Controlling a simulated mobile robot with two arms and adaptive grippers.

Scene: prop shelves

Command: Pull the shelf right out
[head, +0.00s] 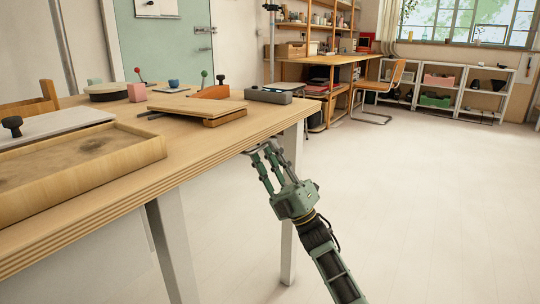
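My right gripper (264,152) is green-grey and reaches up from the bottom right to just under the table's right front edge. Its fingers stand apart with a gap between them. A thin grey bar (257,150), perhaps a handle, shows at the fingertips under the tabletop; whether they touch it I cannot tell. No pulled-out shelf can be made out under the wooden table (205,158); the space beneath it is mostly hidden. My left gripper is not in view.
A table leg (289,245) stands by my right arm. The floor to the right is clear; white shelves (440,90) and a chair (382,84) are far off.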

